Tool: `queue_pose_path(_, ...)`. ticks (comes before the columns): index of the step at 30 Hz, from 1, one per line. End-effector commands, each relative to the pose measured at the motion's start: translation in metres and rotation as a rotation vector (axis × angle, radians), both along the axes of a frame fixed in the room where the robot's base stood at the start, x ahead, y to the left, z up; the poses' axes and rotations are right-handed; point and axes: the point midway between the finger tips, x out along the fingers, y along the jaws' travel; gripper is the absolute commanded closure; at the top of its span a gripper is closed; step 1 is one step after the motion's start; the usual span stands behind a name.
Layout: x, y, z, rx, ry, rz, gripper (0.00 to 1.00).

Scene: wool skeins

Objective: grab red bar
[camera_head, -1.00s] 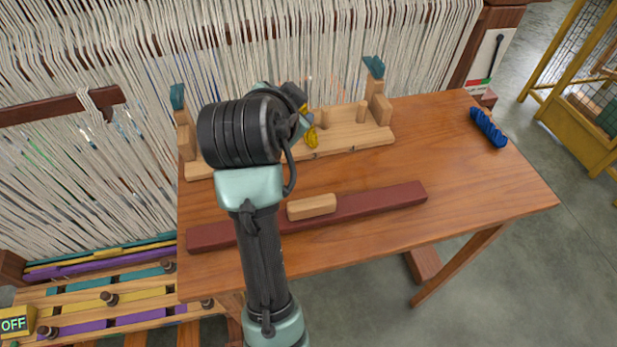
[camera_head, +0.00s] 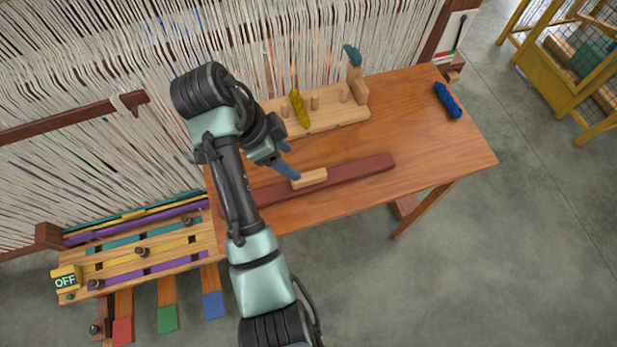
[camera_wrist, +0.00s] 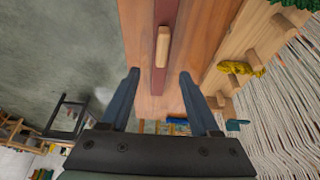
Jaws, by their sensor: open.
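The red bar (camera_head: 365,169) is a long dark red beam lying across the wooden table, with a light wooden handle block (camera_head: 310,178) on its top. My gripper (camera_head: 293,161) is open and empty, pointing down over the table just left of the handle. In the wrist view the bar (camera_wrist: 158,84) runs away from between my two blue-grey fingers (camera_wrist: 159,73), and the handle (camera_wrist: 163,47) shows beyond the fingertips. The gap in height cannot be told exactly, but no contact shows. My arm hides part of the bar's left end in the head view.
A wooden peg rack (camera_head: 335,121) with a yellow skein (camera_head: 299,108) stands along the table's back, before a loom's white threads. A blue skein (camera_head: 447,100) lies at the far right. A panel with an OFF sign (camera_head: 65,282) is at the left. The table's right part (camera_head: 440,145) is clear.

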Motion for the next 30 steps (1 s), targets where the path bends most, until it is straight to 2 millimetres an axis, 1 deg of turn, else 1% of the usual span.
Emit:
queue_pose_path(1, 0.001, -0.004, -0.014, 0.0, -0.001, -0.003, 0.38)
queue_pose_path(7, 0.005, -0.017, -0.044, 0.001, 0.001, -0.001, 0.38)
queue_pose_path(12, 0.008, -0.023, -0.059, 0.0, -0.001, 0.002, 0.38)
queue_pose_path(17, 0.01, -0.027, -0.068, 0.001, 0.0, 0.001, 0.38)
queue_pose_path(25, 0.015, -0.039, -0.104, 0.001, 0.001, 0.002, 0.38)
queue_pose_path(27, 0.016, -0.041, -0.109, 0.001, 0.0, 0.002, 0.38)
queue_pose_path(30, 0.016, -0.041, -0.112, 0.002, -0.002, 0.003, 0.38)
